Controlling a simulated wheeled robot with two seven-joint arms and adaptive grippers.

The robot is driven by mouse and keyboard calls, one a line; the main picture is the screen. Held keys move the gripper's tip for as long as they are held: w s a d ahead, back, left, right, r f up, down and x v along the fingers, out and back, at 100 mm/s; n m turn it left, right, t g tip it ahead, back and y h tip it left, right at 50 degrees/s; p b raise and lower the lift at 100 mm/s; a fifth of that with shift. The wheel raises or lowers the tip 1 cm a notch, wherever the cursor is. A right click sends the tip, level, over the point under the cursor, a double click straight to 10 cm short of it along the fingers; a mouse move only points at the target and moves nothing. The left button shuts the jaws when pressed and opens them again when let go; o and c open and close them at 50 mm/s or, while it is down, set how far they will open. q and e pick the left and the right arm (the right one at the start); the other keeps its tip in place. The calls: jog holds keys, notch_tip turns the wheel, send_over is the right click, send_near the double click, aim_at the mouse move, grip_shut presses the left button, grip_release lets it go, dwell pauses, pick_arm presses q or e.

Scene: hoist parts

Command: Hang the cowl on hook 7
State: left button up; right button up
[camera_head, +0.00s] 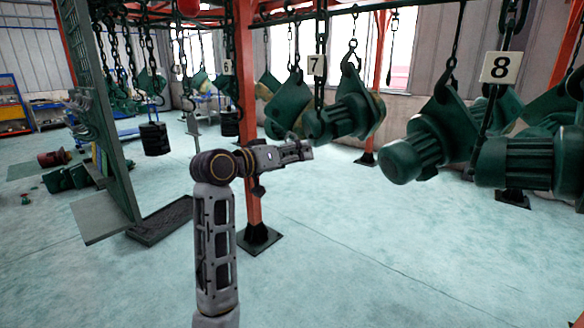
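The number 7 tag (317,65) hangs on a dark chain from the overhead rail. Below it are green hoist parts (352,113), a ribbed motor body and angular housings, hanging on chains. I cannot tell which green piece is the cowl, and hook 7 itself is not clearly visible. My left arm rises from the lower left of centre, and its gripper (297,153) points right, just below and in front of the green parts by tag 7. I cannot tell whether it touches them or whether its fingers are open. My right gripper is not in view.
More green motors (432,140) hang at right by the number 8 tag (500,67). An orange post (247,120) stands behind my arm. A tall green panel (98,110) with a dark base stands at left, with parts on the floor beyond. The pale floor (370,240) at front right is clear.

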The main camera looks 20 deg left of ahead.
pick_arm(q)
jog(key=shift+s+d+r, duration=0.15)
jog(key=shift+r, duration=0.1)
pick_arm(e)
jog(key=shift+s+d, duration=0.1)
pick_arm(q)
jog(key=shift+f, duration=0.1)
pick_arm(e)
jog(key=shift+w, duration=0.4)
pick_arm(q)
jog(key=shift+w, duration=0.3)
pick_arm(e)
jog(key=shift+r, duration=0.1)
pick_arm(q)
jog(key=shift+w+d, duration=0.1)
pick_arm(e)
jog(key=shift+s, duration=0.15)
pick_arm(q)
jog(key=shift+w+d+g, duration=0.15)
jog(key=shift+w+g, duration=0.15)
jog(key=shift+w, duration=0.15)
jog(key=shift+p+x, duration=0.5)
jog(key=shift+x, duration=0.5)
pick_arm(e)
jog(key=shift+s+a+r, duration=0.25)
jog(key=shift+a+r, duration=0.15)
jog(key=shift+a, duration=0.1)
